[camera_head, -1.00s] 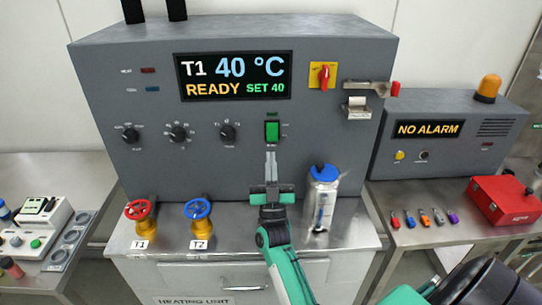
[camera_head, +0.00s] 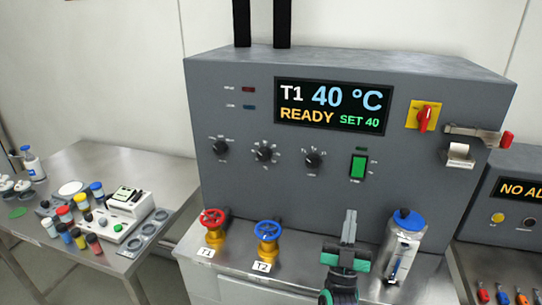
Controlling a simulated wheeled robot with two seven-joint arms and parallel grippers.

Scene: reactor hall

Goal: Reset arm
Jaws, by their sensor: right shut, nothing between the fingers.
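My right gripper (camera_head: 348,227) is shut and empty, pointing up in front of the grey heating unit (camera_head: 240,155). Its fingertips are below the green rocker switch (camera_head: 358,166) and apart from it in the picture. A metal canister with a blue lid (camera_head: 403,240) stands just right of the gripper on the steel top. The unit's display (camera_head: 333,106) reads T1 40 °C, READY, SET 40. My left gripper is not in view.
A red valve wheel (camera_head: 212,218) and a blue valve wheel (camera_head: 268,231) stand left of the gripper. A side table (camera_head: 100,160) at left holds several jars and a small device (camera_head: 128,203). An alarm box (camera_head: 505,187) is at right.

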